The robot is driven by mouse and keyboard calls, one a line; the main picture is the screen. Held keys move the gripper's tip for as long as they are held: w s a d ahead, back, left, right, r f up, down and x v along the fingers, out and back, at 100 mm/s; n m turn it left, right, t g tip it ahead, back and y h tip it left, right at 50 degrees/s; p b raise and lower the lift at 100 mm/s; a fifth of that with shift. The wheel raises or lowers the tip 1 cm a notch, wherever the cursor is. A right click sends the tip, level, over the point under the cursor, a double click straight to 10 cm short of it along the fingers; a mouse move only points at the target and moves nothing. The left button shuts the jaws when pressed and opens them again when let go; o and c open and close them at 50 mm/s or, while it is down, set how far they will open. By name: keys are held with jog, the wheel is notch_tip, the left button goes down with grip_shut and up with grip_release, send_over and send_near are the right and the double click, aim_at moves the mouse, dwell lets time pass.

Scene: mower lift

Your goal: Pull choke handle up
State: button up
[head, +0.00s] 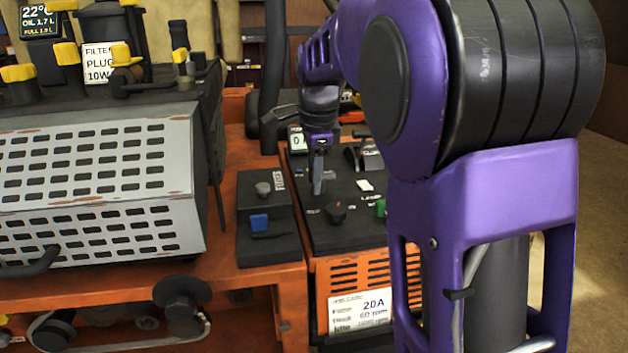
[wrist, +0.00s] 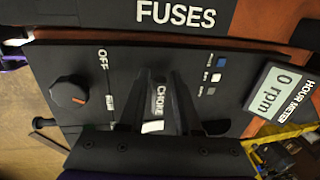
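My gripper (head: 317,180) points down over the left part of the black control panel (head: 350,228) in the head view. In the wrist view its two dark fingers (wrist: 157,85) stand apart over the panel. The white CHOKE lettering (wrist: 158,98) shows between them, on a dark surface. I cannot tell whether that surface is the choke handle or the panel. A small white piece (wrist: 152,127) also shows between the fingers, nearer the palm. The choke handle is not clearly made out in the head view, and I see no clear contact with the fingers.
A black knob (wrist: 70,95) with an orange mark sits beside the OFF label. An hour meter (wrist: 275,95) reads 0 rpm. A green knob (head: 380,208) is partly behind my arm. A fuse box (head: 268,210) and a perforated grey cover (head: 95,190) stand left.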

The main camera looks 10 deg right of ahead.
jog(key=shift+f, duration=0.15)
jog(key=shift+c, duration=0.3)
grip_shut()
dwell(1.1)
